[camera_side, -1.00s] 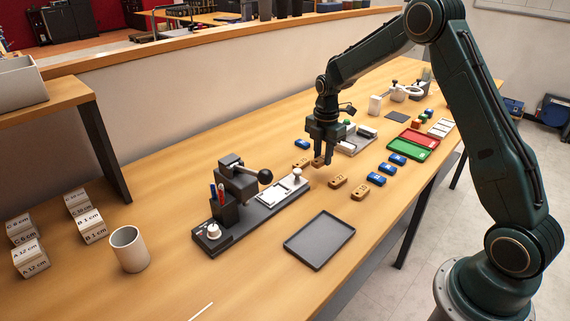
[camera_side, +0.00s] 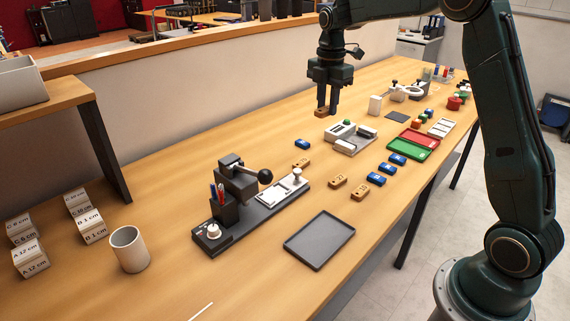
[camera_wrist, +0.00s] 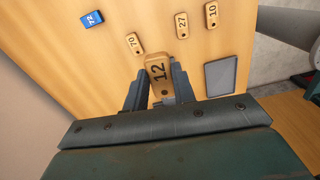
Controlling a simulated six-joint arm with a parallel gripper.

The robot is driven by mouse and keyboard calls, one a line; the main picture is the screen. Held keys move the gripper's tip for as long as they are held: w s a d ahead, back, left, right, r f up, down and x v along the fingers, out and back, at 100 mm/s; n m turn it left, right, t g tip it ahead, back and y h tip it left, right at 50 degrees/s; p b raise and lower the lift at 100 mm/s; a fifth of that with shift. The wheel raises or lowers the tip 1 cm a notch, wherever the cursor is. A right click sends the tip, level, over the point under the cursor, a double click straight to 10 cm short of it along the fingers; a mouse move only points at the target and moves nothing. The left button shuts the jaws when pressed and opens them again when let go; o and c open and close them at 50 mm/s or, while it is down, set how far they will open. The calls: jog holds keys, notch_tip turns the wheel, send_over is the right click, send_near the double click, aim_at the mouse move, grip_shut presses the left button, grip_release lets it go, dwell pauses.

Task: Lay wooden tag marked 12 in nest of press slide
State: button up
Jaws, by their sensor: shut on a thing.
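My gripper (camera_side: 327,108) is shut on the wooden tag marked 12 (camera_wrist: 159,75) and holds it well above the table; the tag also shows in the side view (camera_side: 321,113) between the fingertips. In the wrist view, the black 12 and a dark hole near one end are visible. The press (camera_side: 238,182) stands on a dark base on the table, with a black ball-ended lever. Its slide with a pale nest (camera_side: 282,190) lies to the right of the press head. My gripper is above and beyond the slide, apart from it.
Wooden tags marked 70 (camera_wrist: 134,43), 27 (camera_wrist: 181,26) and 10 (camera_wrist: 211,15) lie on the table, with a blue tag 72 (camera_wrist: 91,19). A dark empty tray (camera_side: 319,241) is in front of the slide. Red and green trays (camera_side: 408,148) lie farther right.

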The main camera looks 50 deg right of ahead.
dwell(0.6)
jog(key=n, duration=0.1)
send_near(276, 193)
jog(key=shift+w+d, duration=0.1)
jog(key=shift+d, duration=0.4)
jog(key=shift+a+f, duration=0.4)
jog(key=shift+a, duration=0.1)
jog(key=shift+f, duration=0.25)
jog(key=shift+f, duration=2.2)
jog(key=shift+f, duration=0.4)
